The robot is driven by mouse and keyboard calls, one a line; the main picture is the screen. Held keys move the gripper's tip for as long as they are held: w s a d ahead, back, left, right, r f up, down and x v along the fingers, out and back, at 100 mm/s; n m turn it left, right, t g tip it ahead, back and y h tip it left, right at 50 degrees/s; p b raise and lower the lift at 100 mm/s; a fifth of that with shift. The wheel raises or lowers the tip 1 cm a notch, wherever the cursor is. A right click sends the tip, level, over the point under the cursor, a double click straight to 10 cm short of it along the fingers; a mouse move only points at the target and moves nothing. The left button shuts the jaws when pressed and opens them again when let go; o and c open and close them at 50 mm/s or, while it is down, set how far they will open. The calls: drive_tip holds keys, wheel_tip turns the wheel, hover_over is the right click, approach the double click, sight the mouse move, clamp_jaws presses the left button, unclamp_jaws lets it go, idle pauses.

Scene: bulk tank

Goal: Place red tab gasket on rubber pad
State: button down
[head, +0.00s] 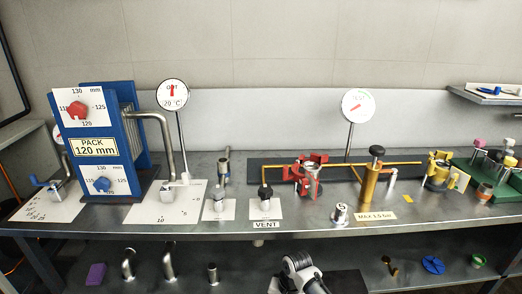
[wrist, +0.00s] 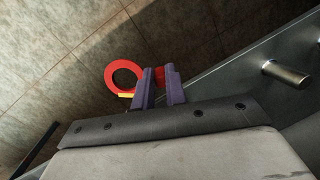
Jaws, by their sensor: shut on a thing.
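The red tab gasket (wrist: 109,76) is a flat red ring in the wrist view, left of the fingertips. My gripper (wrist: 160,76) is shut on its red tab, which shows between the two purple-grey fingers. The ring sticks out to the left, clear of any surface. A small yellow-orange piece (wrist: 126,95) shows at the ring's lower edge. The fingers and the gasket are not visible in the head view; part of my arm shows at its bottom middle. I cannot pick out the rubber pad with certainty in either view.
A steel bench (head: 300,222) carries a blue plate pack (head: 88,122), a red clamp fitting (head: 306,178), a yellow valve (head: 370,182) and a green tray (head: 490,186). Loose parts, including a purple block (head: 96,274) and a blue disc (head: 433,265), lie on the lower shelf.

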drive_tip(key=s+a+f+n, duration=0.3)
drive_tip(key=a+f, duration=0.3)
drive_tip(key=f, duration=0.1)
drive_tip(key=w+a+r, duration=0.3)
drive_tip(key=w+a, duration=0.1)
drive_tip(key=w, duration=0.1)
drive_tip(key=s+d+f, duration=0.3)
drive_tip(key=s, duration=0.2)
drive_tip(key=shift+d+g, duration=0.3)
drive_tip(key=shift+d, duration=0.1)
